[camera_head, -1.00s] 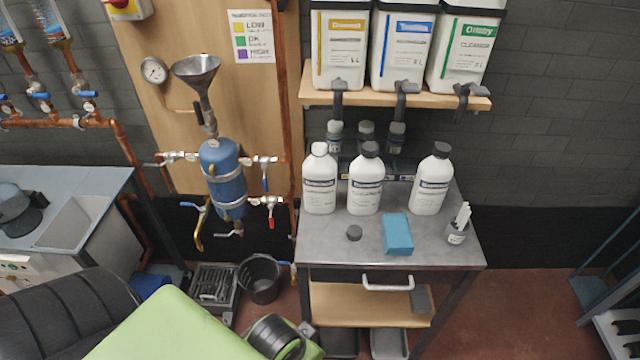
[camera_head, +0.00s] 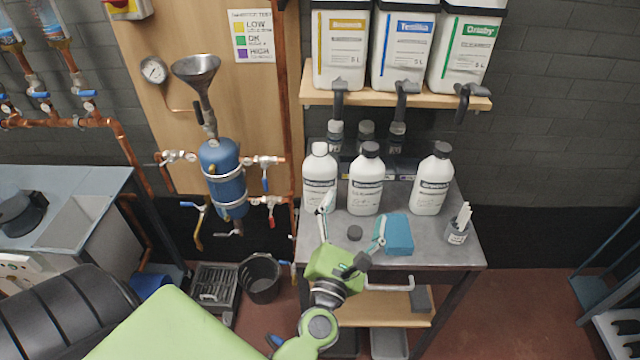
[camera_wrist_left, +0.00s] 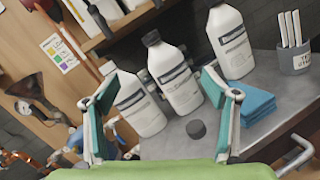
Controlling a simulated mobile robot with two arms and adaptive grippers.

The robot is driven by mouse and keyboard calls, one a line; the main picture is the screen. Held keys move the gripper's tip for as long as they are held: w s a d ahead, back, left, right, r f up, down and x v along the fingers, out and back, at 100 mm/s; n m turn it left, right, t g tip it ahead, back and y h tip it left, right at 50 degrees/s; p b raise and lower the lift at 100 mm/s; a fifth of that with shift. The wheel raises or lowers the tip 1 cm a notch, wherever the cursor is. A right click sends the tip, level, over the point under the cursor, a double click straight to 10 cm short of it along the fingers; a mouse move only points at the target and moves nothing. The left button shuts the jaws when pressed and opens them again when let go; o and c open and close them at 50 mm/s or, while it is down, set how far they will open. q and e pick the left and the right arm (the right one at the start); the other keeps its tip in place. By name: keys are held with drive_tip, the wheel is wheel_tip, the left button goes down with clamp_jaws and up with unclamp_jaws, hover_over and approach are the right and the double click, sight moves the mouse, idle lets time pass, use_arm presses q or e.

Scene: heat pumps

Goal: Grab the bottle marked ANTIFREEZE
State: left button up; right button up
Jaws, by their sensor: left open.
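Three white bottles with dark label bands stand upright on a grey metal cart: a left bottle (camera_head: 320,178), a middle bottle (camera_head: 365,182) and a right bottle (camera_head: 431,182). The label words are too blurred to read, so I cannot tell which says ANTIFREEZE. The left bottle has a white top; the others have dark caps. My left gripper (camera_head: 353,214) is open and empty, in front of the left and middle bottles. In the left wrist view, my left gripper (camera_wrist_left: 160,88) has its fingers spread, with the left bottle (camera_wrist_left: 139,106) and middle bottle (camera_wrist_left: 174,76) between them beyond the tips.
A loose dark cap (camera_head: 355,233), a folded blue cloth (camera_head: 399,236) and a grey cup with white sticks (camera_head: 457,234) are on the cart top (camera_head: 330,252). A wooden shelf (camera_head: 425,98) with large containers and hanging taps is above the bottles. A blue tank (camera_head: 222,178) with valves is left.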

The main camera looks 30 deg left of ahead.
sight(321, 185)
use_arm(q)
drive_tip(key=s+a+f+n+g+y, duration=0.2)
drive_tip(key=a+f+n+g+y, duration=0.35)
drive_tip(key=n, duration=0.45)
drive_tip(key=shift+t, duration=0.65)
drive_tip(key=x, duration=0.2)
drive_tip(key=p+x, duration=0.1)
drive_tip(key=x, duration=0.2)
drive_tip(key=a+x, duration=0.1)
drive_tip(key=x, duration=0.2)
drive_tip(key=shift+s+a+r, duration=0.1)
drive_tip(key=shift+s+r, duration=0.15)
drive_tip(key=shift+r, duration=0.1)
drive_tip(key=x, duration=0.5)
drive_tip(key=shift+w+a+r+p, duration=0.1)
drive_tip(key=shift+w+r+p, duration=0.1)
drive_tip(key=shift+p, duration=0.2)
drive_tip(key=shift+w+a, duration=0.2)
drive_tip(key=shift+w, duration=0.05)
use_arm(e)
drive_tip(key=shift+d+r, duration=0.2)
drive_tip(key=shift+r, duration=0.75)
use_arm(q)
drive_tip(key=shift+s, duration=0.1)
drive_tip(key=shift+c, duration=0.3)
drive_tip(key=shift+d, duration=0.1)
drive_tip(key=c, duration=1.3)
drive_tip(key=shift+r, duration=0.1)
drive_tip(key=c, duration=0.4)
